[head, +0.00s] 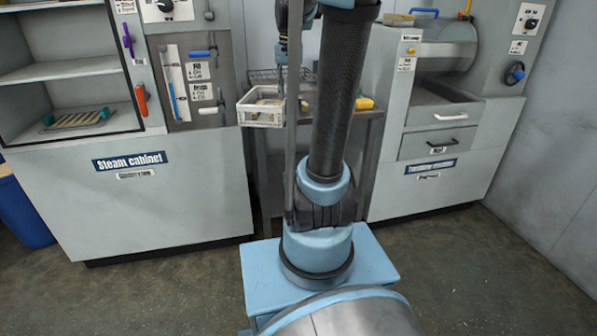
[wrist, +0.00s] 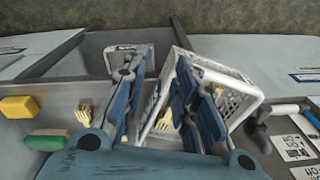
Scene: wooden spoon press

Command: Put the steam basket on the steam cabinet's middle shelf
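The steam basket (head: 257,118) is a white, perforated open crate with pale wooden pieces in it. It stands on a narrow table between the two cabinets in the head view. My gripper (head: 282,84) is over the basket there, partly hidden by my arm. In the wrist view, my gripper (wrist: 158,85) has its two blue fingers apart, with a white basket wall (wrist: 162,98) between them; I cannot tell whether they touch it. The steam cabinet (head: 150,205) stands at left with its front open. Its middle shelf (head: 75,70) looks empty in the visible part.
A slatted rack (head: 77,118) lies in the cabinet's lowest compartment. The table (head: 358,116) also carries a yellow block (head: 364,103); a green piece (wrist: 57,142) shows in the wrist view. A machine with drawers (head: 425,160) stands at right. A blue bin (head: 22,215) is at far left.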

